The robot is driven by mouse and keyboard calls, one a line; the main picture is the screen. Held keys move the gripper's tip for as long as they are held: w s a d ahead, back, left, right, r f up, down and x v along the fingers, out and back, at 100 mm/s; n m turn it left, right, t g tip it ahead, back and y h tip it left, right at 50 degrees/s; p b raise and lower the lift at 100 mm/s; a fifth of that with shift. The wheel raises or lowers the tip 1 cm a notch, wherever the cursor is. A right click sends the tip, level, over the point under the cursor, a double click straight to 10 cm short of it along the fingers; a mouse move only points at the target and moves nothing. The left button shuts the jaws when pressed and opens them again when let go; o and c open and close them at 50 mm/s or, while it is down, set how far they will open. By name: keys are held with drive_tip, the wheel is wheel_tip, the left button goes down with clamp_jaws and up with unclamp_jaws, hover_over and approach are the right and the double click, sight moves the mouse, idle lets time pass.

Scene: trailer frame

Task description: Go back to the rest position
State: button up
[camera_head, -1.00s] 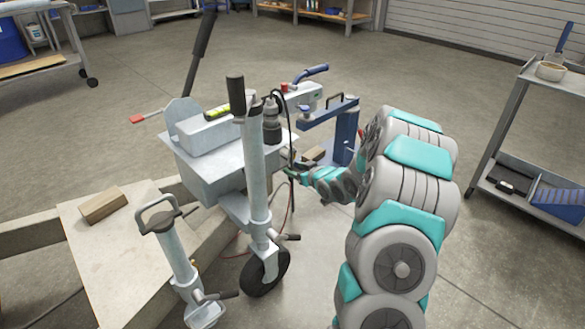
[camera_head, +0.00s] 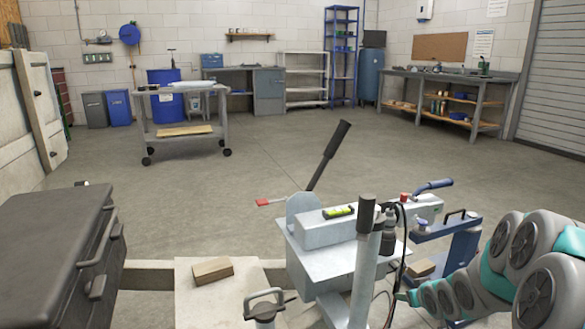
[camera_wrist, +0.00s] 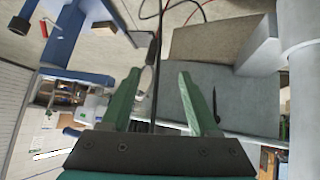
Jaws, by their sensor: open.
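My gripper shows in the wrist view (camera_wrist: 160,100) with its two green fingers apart and nothing between the tips. A black cable or rod passes behind the gap. In the head view, my arm reaches in from the lower right, and its end is near the grey trailer hitch (camera_head: 330,230), mostly hidden by the arm's own links and the hitch parts. The upright jack tube (camera_head: 364,265) stands in front of the hitch. I cannot tell from the head view whether the gripper touches anything.
A blue bracket stand (camera_head: 450,240) is right of the hitch, close to my arm. A wood block (camera_head: 212,270) lies on the board at left. A dark box (camera_head: 50,255) fills the lower left. A cart (camera_head: 180,125) stands farther back. The floor between is clear.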

drive_tip(key=s+a+r+g+p, duration=0.2)
drive_tip(key=s+a+r, duration=0.3)
drive_tip(key=s, duration=0.9)
drive_tip(key=s+a+r+m+g+p, duration=0.1)
drive_tip(key=s+a+r+g, duration=0.4)
drive_tip(key=s, duration=0.8)
drive_tip(key=s+a+r+g+p, duration=0.3)
drive_tip(key=s+a, duration=0.4)
drive_tip(key=s, duration=0.7)
wheel_tip(320, 180, up, 3)
drive_tip(key=shift+s+a+f+m+g, duration=0.1)
drive_tip(key=shift+s+a+m+g, duration=0.2)
drive_tip(key=shift+g, duration=0.3)
